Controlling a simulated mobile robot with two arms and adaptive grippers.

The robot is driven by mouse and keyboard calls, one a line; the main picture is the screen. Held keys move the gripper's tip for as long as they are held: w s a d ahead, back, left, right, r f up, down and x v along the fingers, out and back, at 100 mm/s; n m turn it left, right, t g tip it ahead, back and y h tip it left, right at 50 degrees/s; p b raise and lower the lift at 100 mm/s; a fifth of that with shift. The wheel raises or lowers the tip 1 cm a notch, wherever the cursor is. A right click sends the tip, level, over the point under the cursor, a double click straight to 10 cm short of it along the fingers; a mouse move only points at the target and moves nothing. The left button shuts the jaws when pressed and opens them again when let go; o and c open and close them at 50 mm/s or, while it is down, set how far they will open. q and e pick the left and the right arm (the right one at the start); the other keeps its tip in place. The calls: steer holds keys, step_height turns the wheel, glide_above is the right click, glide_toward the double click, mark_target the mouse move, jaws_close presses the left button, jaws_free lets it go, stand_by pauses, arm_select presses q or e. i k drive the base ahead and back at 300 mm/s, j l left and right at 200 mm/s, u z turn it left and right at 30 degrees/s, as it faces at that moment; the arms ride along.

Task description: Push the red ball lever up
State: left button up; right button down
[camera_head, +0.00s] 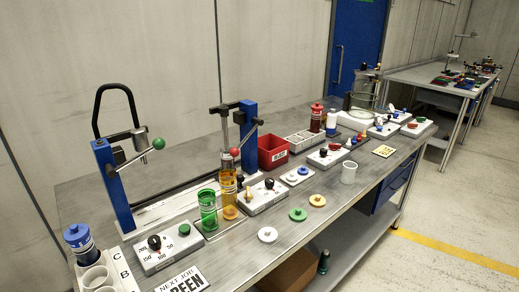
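The red ball (234,152) is on the end of a lever on the right-hand pump stand, whose blue post (248,127) rises from the bench. The ball hangs low in front of the post, just above an amber-filled cylinder (228,184). A second pump stand with a blue post (113,185) on the left carries a lever with a green ball (158,143), with a green cylinder (208,209) to its right. Neither of my grippers shows in the head view.
The steel bench (330,195) holds control boxes (166,248), loose discs (298,214), a red bin (273,151) and a white cup (348,172). A white rack (102,272) stands at the front left. Open floor lies to the right.

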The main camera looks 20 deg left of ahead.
mark_target(235, 151)
steer(key=u, duration=0.55)
steer(key=i+l+u, duration=0.1)
steer(key=l+u, duration=1)
steer(key=u, duration=0.2)
steer(key=k+l+u, duration=0.1)
steer(key=l+u, duration=0.3)
steer(key=k+l, duration=0.15)
steer(key=l, duration=0.2)
steer(key=k+l+u, duration=0.1)
steer(key=l, duration=0.25)
steer(key=k+l, duration=0.15)
steer(key=l, duration=0.15)
steer(key=k+l, duration=0.15)
steer(key=l, duration=0.2)
steer(key=u, duration=0.05)
